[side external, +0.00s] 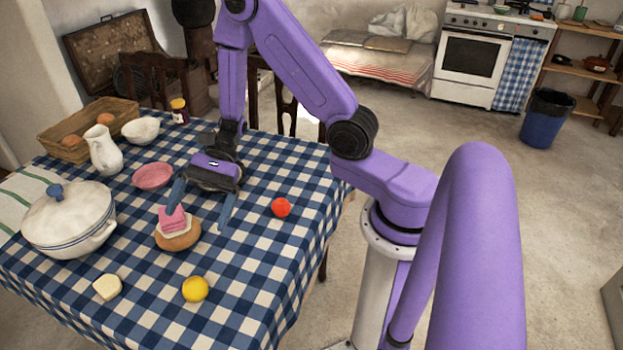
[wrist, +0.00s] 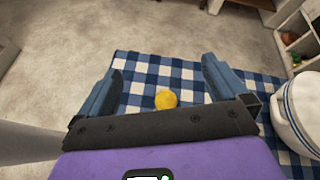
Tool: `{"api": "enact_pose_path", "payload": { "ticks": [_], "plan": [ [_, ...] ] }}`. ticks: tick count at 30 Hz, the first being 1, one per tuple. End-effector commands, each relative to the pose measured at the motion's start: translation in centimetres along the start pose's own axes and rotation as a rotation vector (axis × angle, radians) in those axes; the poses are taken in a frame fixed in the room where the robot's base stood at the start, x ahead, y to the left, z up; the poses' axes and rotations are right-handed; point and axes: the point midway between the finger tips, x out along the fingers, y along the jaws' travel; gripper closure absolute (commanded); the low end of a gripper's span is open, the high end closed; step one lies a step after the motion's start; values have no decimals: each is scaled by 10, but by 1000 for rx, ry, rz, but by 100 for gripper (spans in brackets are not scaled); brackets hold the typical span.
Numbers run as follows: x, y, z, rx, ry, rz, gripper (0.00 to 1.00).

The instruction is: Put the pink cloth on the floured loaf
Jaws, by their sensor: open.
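The pink cloth (side external: 172,217), a small folded stack, sits on the pale top of the round brown floured loaf (side external: 180,242) on the checked table. My gripper (side external: 197,220) is open just beside and above them, its fingers spread wide. One finger overlaps the cloth's edge in the side view; I cannot tell whether it touches. In the wrist view my gripper (wrist: 161,66) has nothing between its fingers but the table and a lemon beyond. The cloth and loaf are not visible there.
A white lidded pot (side external: 68,222) stands to the left. A pink bowl (side external: 153,176), a white jug (side external: 103,151) and a basket (side external: 75,141) are behind. A lemon (side external: 195,289), a pale cheese-like piece (side external: 107,287) and a red tomato-like item (side external: 281,207) lie around, with free cloth between.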

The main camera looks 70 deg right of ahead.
Motion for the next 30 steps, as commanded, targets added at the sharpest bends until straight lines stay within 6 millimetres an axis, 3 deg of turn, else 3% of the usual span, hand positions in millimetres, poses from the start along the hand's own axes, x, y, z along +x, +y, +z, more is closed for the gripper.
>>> {"api": "enact_pose_path", "payload": {
  "ticks": [3,9,18,24,30],
  "plan": [
    [7,31,31,-183,2,196,0],
    [5,87,66,-492,15,509,0],
    [-24,155,91,-1002,60,913,0],
    [-48,181,99,-1373,103,1123,0],
    [-68,191,108,-1742,155,1261,0]
  ]
}}
